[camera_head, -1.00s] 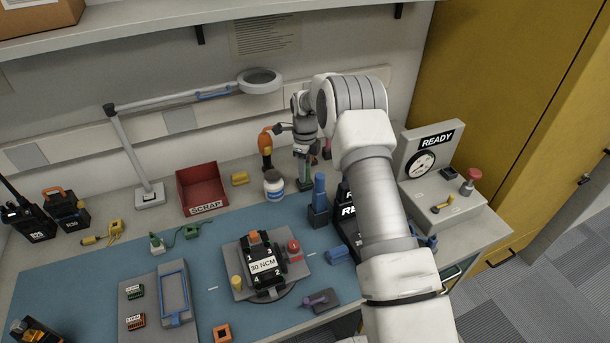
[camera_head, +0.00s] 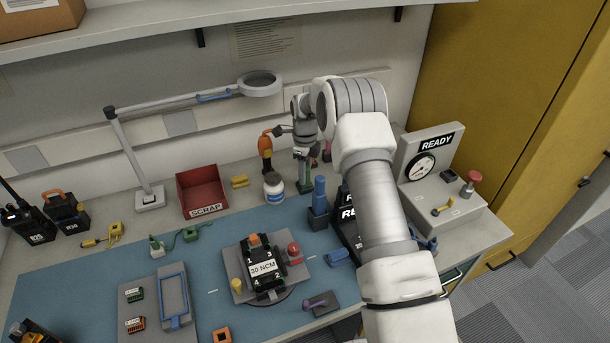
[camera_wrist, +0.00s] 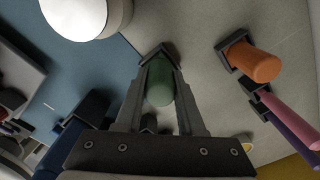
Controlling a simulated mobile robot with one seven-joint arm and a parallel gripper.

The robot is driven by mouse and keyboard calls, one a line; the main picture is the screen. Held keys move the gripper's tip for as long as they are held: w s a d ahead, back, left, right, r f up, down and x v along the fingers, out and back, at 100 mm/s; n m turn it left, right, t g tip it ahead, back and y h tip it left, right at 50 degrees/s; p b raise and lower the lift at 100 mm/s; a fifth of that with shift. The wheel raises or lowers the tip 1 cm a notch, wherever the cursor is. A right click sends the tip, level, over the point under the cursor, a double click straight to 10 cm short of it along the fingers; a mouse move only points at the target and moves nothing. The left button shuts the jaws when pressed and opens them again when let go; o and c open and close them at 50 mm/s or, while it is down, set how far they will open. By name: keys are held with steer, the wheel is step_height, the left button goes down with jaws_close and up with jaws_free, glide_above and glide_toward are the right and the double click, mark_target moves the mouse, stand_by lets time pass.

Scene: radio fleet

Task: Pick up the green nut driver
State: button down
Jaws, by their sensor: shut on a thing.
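The green nut driver (camera_head: 304,176) stands upright at the back of the bench in the head view, right of the white jar. In the wrist view its rounded green handle (camera_wrist: 160,86) lies between my two fingers. My gripper (camera_wrist: 161,75) is shut on this handle from above; in the head view my gripper (camera_head: 304,160) is partly hidden by my own wrist. A dark holder (camera_wrist: 157,50) shows at the driver's end; I cannot tell whether the driver is still seated in it.
A white jar (camera_head: 273,187) stands close on the left. An orange-handled driver (camera_wrist: 262,66) and pink and purple handles (camera_wrist: 290,122) stand close by in their holders. A blue-handled driver (camera_head: 319,190) is in front. A red scrap bin (camera_head: 202,188) stands further left.

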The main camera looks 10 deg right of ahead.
steer(key=shift+r, duration=0.6)
steer(key=r, duration=0.5)
steer(key=shift+s+a+r+b, duration=0.25)
steer(key=shift+s+r+b, duration=0.1)
steer(key=shift+s+r, duration=0.05)
steer(key=s+a+b, duration=0.1)
steer(key=s+a, duration=0.2)
steer(key=s, duration=0.4)
steer(key=s+a, duration=0.4)
steer(key=s, duration=0.4)
steer(key=shift+s+b, duration=0.25)
steer(key=shift+b, duration=0.1)
steer(key=shift+r, duration=0.2)
steer(key=shift+a+p, duration=0.15)
steer(key=shift+p, duration=0.15)
